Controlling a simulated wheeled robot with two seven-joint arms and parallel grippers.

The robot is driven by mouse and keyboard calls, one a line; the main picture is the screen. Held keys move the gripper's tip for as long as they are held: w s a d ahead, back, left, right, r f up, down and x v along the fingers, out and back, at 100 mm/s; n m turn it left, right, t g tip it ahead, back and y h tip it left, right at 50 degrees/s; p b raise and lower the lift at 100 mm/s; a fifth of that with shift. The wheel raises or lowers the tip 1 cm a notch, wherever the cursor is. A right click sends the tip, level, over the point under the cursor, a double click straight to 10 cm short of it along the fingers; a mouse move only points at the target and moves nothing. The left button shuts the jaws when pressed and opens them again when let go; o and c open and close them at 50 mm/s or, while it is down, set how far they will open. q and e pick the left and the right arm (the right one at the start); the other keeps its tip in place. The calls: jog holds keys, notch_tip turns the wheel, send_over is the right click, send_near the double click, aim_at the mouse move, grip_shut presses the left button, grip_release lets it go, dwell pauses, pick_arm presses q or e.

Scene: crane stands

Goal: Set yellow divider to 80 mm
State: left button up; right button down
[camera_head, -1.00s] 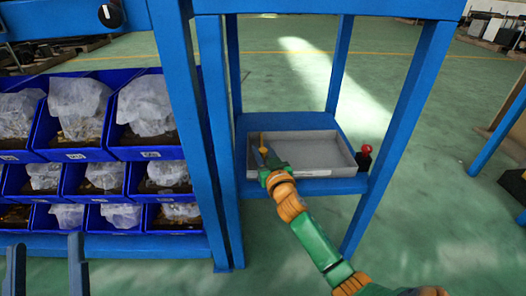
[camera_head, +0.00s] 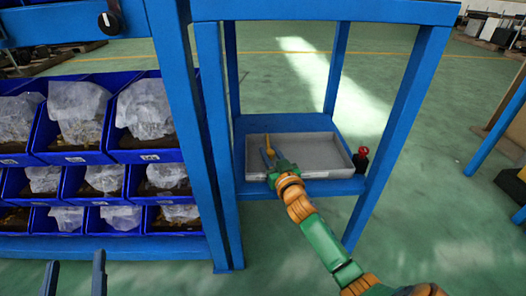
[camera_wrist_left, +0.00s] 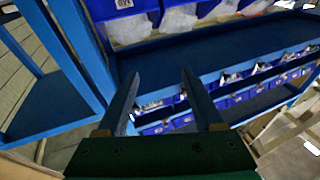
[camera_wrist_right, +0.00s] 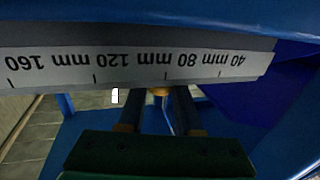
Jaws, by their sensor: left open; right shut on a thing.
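The yellow divider (camera_head: 267,140) shows as a small yellow piece at the left end of the grey tray (camera_head: 325,157). My right gripper (camera_head: 268,153) reaches into the tray and is shut on the divider. In the right wrist view a bit of yellow (camera_wrist_right: 160,91) shows at the fingertips, the rest hidden. Above it a white scale strip (camera_wrist_right: 130,64) reads upside down: 160, 120 mm, 80 mm, 40 mm. The yellow sits just left of the 80 mm tick, toward 120 mm. My left gripper (camera_head: 75,265) is open and empty at the lower left.
The tray rests on a blue shelf (camera_head: 285,188) of a blue frame with posts around it. A red-topped black knob (camera_head: 361,158) stands at the shelf's right edge. Blue bins (camera_head: 70,143) with bagged parts fill the rack at left.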

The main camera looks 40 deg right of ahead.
jog(key=shift+s+d, duration=0.4)
jog(key=shift+d, duration=0.15)
pick_arm(q)
jog(key=f+g, duration=0.1)
jog(key=f, duration=0.2)
jog(key=shift+w+a+f+g+y, duration=0.15)
jog(key=shift+a+g+y, duration=0.05)
jog(key=shift+g+y, duration=0.2)
pick_arm(e)
jog(key=c, duration=0.6)
grip_release()
